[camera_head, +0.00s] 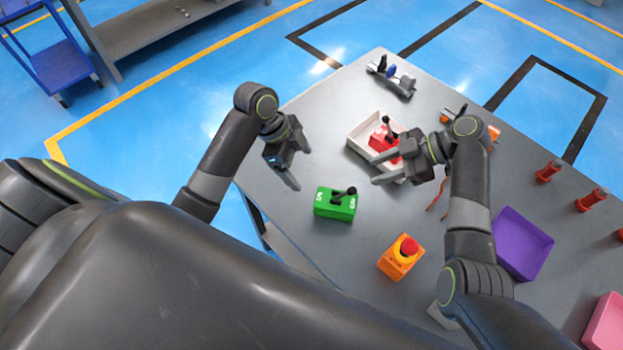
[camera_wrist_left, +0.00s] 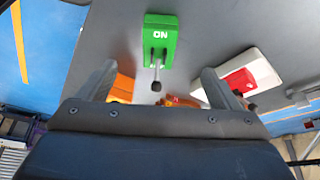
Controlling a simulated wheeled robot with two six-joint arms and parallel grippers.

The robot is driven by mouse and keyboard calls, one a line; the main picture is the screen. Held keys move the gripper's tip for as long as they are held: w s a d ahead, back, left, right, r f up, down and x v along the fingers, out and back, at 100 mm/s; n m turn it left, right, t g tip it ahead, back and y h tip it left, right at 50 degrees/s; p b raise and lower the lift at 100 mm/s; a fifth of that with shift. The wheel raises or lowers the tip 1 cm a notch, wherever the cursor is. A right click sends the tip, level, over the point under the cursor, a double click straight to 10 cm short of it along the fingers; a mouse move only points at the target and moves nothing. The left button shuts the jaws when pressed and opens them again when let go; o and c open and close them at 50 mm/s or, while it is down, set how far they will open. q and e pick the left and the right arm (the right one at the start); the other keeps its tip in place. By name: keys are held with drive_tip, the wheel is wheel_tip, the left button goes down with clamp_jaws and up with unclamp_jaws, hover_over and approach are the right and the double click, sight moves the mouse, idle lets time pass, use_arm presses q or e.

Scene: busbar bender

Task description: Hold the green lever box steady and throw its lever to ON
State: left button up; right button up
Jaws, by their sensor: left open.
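The green lever box (camera_head: 333,207) sits on the grey table, with white markings and a black lever (camera_head: 345,192) on top. In the left wrist view the green box (camera_wrist_left: 168,27) shows ON lettering, and its lever knob (camera_wrist_left: 156,86) points toward my gripper. My left gripper (camera_head: 294,163) is up and left of the box, apart from it. In the wrist view its fingers (camera_wrist_left: 157,82) are spread, with nothing held between them. My right gripper (camera_head: 374,169) is open by the white tray, up and right of the green box, and not touching the box.
A white tray (camera_head: 356,146) holds a red lever box (camera_head: 378,137). An orange box with a red button (camera_head: 399,263) stands right of the green box, nearer me. A purple tray (camera_head: 522,245) and red posts (camera_head: 549,171) are further right. Table around the green box is clear.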

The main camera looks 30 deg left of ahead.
sight(321, 197)
use_arm(q)
drive_tip(key=x, duration=1.6)
drive_tip(key=shift+f, duration=0.25)
drive_tip(key=shift+c, duration=0.2)
drive_tip(key=c, duration=1.2)
